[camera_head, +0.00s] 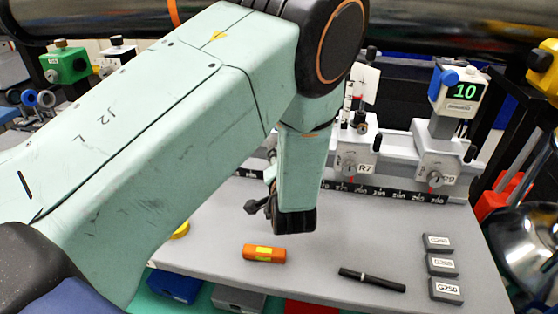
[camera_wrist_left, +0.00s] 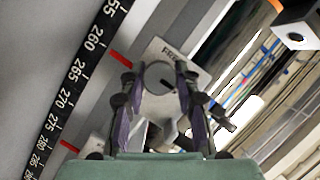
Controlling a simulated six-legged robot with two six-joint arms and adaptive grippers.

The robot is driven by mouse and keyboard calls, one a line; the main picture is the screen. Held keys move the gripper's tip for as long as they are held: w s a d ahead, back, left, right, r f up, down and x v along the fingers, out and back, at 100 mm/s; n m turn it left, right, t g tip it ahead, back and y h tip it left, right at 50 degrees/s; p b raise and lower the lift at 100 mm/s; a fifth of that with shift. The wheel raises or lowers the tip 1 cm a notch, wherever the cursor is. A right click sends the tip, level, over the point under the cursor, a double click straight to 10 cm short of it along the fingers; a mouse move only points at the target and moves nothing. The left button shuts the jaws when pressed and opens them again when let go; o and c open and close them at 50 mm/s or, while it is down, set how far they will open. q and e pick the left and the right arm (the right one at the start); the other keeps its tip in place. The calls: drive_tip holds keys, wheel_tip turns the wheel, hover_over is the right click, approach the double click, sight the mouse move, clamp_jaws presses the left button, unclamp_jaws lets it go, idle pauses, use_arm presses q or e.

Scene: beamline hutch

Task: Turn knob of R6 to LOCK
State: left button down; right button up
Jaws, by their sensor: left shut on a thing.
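My left gripper (camera_wrist_left: 157,80) is shut on the round grey knob (camera_wrist_left: 158,74) of R6, with one dark finger on each side of it in the left wrist view. The knob shows a short dark mark on its face. The plate behind it carries a label (camera_wrist_left: 172,50) that is partly hidden and hard to read. In the head view my left arm covers R6, and only a bit of the dark gripper shows beside the wrist. My right gripper is in neither view.
Carriers R7 (camera_head: 350,165) and R9 (camera_head: 440,170) stand on the scaled rail (camera_head: 385,193) to the right. On the grey table (camera_head: 330,245) lie an orange cylinder (camera_head: 264,253), a black pen (camera_head: 371,280) and small dark blocks (camera_head: 442,264). A dark pipe (camera_head: 450,30) crosses above.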

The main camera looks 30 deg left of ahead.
use_arm(q)
drive_tip(key=shift+w+r, duration=0.15)
drive_tip(key=shift+r, duration=0.05)
idle(0.4)
drive_tip(key=c, duration=1)
unclamp_jaws()
drive_tip(key=shift+f, duration=0.15)
drive_tip(key=shift+o, duration=0.2)
